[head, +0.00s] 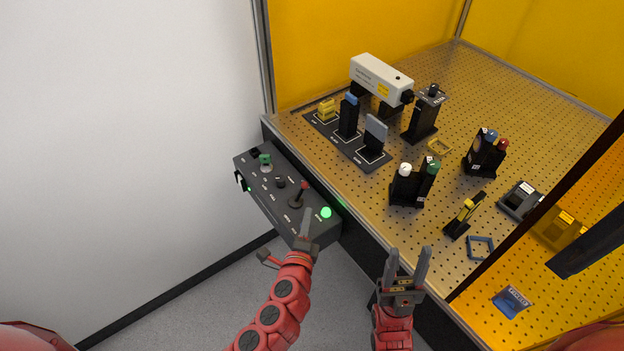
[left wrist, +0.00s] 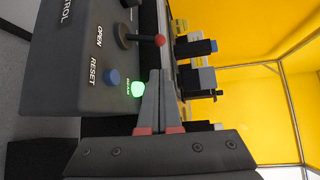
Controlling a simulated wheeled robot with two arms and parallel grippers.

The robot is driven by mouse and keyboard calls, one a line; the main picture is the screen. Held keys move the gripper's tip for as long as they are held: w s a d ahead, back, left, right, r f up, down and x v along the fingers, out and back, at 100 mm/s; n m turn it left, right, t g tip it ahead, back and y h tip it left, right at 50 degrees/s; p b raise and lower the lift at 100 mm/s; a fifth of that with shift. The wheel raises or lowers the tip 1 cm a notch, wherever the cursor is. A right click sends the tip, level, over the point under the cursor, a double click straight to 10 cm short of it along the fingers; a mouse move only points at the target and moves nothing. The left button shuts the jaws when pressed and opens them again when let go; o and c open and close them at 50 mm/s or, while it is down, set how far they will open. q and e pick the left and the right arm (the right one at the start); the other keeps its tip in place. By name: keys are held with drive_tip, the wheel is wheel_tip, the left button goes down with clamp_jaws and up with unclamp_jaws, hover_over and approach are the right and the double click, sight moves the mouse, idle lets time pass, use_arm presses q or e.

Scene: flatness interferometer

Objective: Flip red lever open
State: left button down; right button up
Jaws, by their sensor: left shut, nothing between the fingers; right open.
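The red-tipped lever (head: 303,186) stands up from its round dark base on the sloped control box (head: 262,205). In the left wrist view its red ball (left wrist: 160,40) is just beyond my fingertips, with the word OPEN printed on the panel near its base. My left gripper (head: 308,212) is shut and empty, with its fingertips close to the lever on its near side. In the left wrist view the shut fingers (left wrist: 160,78) appear apart from the ball. My right gripper (head: 408,252) is open and empty in front of the perforated table.
A lit green button (head: 326,212) sits close to my left fingertips. A blue button (left wrist: 112,77) labelled RESET is beside it. A green-topped control (head: 265,160) is farther up the box. The perforated table (head: 470,100) carries optics mounts and a white instrument (head: 380,78).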

sight(301, 193)
idle(0.3)
use_arm(q)
drive_tip(key=shift+w, duration=0.15)
drive_tip(key=w, duration=0.2)
drive_tip(key=w+d+p, duration=0.1)
drive_tip(key=w, duration=0.2)
drive_tip(key=w+f+p, duration=0.1)
drive_tip(key=w, duration=0.2)
drive_tip(key=shift+w+d+f, duration=0.1)
drive_tip(key=shift+d, duration=0.05)
drive_tip(key=shift+w+d+f, duration=0.1)
drive_tip(key=shift+w, duration=0.5)
